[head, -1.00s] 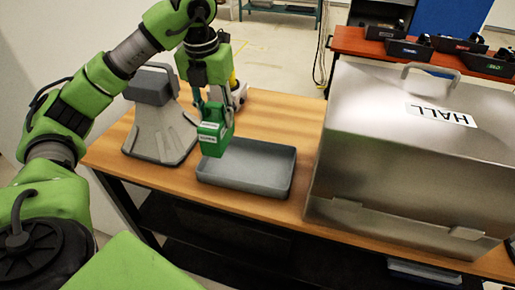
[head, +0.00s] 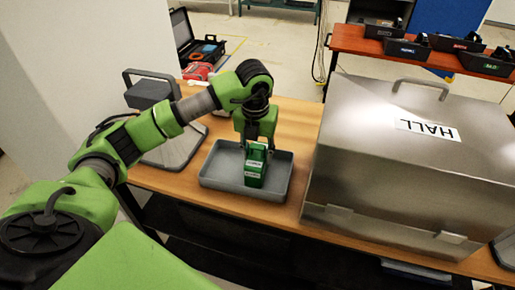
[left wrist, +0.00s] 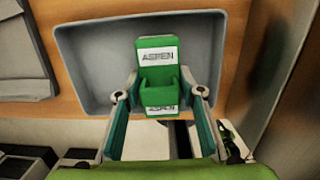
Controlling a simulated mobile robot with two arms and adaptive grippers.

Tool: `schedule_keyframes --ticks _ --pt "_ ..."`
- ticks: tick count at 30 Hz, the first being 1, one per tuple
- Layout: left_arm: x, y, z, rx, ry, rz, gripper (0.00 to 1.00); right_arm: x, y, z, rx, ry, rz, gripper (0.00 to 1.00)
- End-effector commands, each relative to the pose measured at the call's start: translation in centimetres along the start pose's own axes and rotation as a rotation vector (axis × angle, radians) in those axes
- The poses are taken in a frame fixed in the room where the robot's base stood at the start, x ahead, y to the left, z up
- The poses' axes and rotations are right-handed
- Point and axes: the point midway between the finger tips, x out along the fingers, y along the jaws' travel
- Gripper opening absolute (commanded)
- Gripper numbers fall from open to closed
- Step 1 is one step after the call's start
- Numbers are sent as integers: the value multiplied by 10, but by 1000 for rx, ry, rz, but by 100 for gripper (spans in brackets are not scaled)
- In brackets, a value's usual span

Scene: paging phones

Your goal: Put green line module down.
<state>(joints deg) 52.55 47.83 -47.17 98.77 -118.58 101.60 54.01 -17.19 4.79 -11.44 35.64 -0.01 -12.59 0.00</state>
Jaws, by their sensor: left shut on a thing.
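The green line module (head: 255,168) is a small green block with a white label. In the left wrist view the module (left wrist: 159,78) has a label that reads ASPEN. My left gripper (head: 257,142) is shut on it from above and holds it upright over the grey tray (head: 215,179). In the left wrist view the gripper's fingers (left wrist: 160,100) lie on either side of the module, with the tray (left wrist: 90,60) behind it. I cannot tell whether the module's base touches the tray floor. My right gripper is not in view.
A large metal box marked HALL (head: 400,165) stands close on the right of the tray. A grey stand (head: 165,145) is on the left, partly behind my arm. Several black bins (head: 410,48) sit on an orange-red table (head: 365,42) at the back.

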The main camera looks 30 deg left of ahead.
Motion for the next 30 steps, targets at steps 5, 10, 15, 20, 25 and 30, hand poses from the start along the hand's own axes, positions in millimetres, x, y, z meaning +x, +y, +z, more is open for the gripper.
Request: schedule_keyframes --ticks 5,10,15,20,25,30 --pt "0 0 0 0 -2 -1 6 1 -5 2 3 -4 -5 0" --pt "4 0 0 0 0 -1 41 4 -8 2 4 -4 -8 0" --pt "3 0 0 0 0 -1 52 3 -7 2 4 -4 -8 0" --pt "3 0 0 0 0 -1 52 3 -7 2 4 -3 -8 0" --pt "-3 0 1 0 -2 -2 52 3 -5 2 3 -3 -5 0" --pt "-30 -1 2 1 -7 -4 52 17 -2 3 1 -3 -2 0"
